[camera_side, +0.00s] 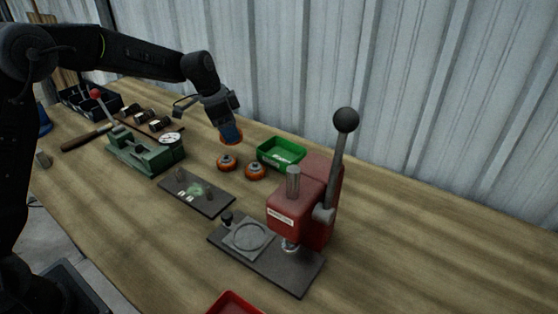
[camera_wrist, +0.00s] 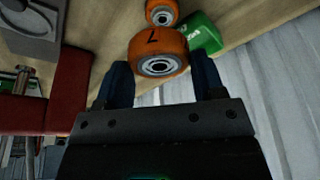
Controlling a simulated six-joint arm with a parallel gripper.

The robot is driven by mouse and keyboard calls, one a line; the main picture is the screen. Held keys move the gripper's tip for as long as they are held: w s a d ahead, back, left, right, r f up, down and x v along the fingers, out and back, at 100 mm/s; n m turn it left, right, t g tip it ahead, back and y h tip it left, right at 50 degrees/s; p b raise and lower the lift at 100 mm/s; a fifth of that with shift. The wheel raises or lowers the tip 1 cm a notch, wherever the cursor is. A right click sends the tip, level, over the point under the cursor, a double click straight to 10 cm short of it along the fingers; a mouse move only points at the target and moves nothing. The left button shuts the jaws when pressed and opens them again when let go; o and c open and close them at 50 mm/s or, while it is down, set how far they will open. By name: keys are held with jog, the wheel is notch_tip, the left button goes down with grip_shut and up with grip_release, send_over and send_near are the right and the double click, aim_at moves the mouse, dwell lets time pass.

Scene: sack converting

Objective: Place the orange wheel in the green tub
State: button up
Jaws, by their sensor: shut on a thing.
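An orange wheel (camera_side: 232,140) is held at the tips of my gripper (camera_side: 231,131), above the bench. In the wrist view the wheel (camera_wrist: 150,43), with a dark 7 on its tread and a pale hub, sits between the two blue fingers of my gripper (camera_wrist: 160,72). The green tub (camera_side: 282,150) stands on the bench to the right of the held wheel in the side view. Part of the tub (camera_wrist: 204,32) shows beyond the wheel in the wrist view. The tub's floor is only partly visible.
Two more orange wheels, one on the left (camera_side: 227,164) and one on the right (camera_side: 255,172), lie in front of the tub. A red lever press (camera_side: 300,208) stands close to the tub's right. A green fixture (camera_side: 143,153) and a dark plate (camera_side: 208,202) are leftward.

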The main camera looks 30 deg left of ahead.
jog(key=w+a+f+n+y, duration=0.15)
jog(key=w+a+n, duration=0.25)
jog(key=w+n, duration=0.4)
send_over(284, 158)
jog(key=s, duration=0.1)
jog(key=shift+m+t+y, duration=0.25)
jog(key=shift+m+t, duration=0.15)
jog(key=f, duration=0.7)
jog(key=shift+s+a, duration=0.15)
jog(key=shift+a, duration=0.05)
jog(key=shift+f, duration=1.95)
jog(key=shift+f, duration=0.15)
jog(key=o, duration=1.1)
